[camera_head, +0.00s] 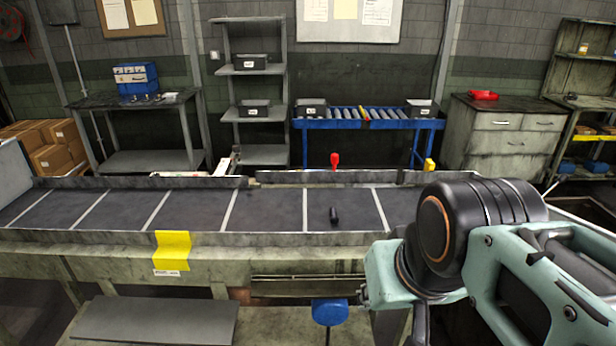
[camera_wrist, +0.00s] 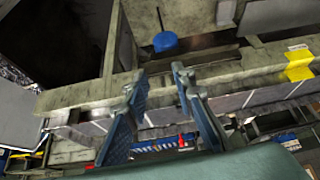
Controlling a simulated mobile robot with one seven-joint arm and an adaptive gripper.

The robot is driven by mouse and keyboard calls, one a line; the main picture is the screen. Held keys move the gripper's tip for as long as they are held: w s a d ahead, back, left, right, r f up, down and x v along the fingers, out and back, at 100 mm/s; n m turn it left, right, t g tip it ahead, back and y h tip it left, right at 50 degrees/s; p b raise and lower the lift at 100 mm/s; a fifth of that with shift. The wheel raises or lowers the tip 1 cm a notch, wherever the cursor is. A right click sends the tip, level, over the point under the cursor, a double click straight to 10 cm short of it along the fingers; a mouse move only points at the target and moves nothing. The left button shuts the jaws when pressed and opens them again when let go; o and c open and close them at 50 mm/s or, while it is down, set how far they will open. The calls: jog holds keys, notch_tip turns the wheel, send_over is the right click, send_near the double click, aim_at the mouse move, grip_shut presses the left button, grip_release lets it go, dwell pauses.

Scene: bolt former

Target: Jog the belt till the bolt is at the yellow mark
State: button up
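A dark conveyor belt (camera_head: 265,210) with pale cross lines runs across the head view. A small black bolt (camera_head: 334,215) stands on it, right of the middle. The yellow mark (camera_head: 172,250) is on the front rail, well left of the bolt. It also shows in the wrist view (camera_wrist: 299,66) at the right. A round blue knob or button (camera_head: 330,312) sits below the front rail, and in the wrist view (camera_wrist: 165,43) it appears beyond the fingertips. My gripper (camera_wrist: 160,78) is open and empty, apart from the blue knob. The bolt cannot be made out in the wrist view.
A red knob (camera_head: 335,160) and a yellow piece (camera_head: 429,164) stand at the belt's back rail. A blue roller table (camera_head: 370,124), grey shelves (camera_head: 252,70) and a drawer cabinet (camera_head: 505,130) stand behind. My arm covers the belt's right end.

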grip_shut()
dwell(1.3)
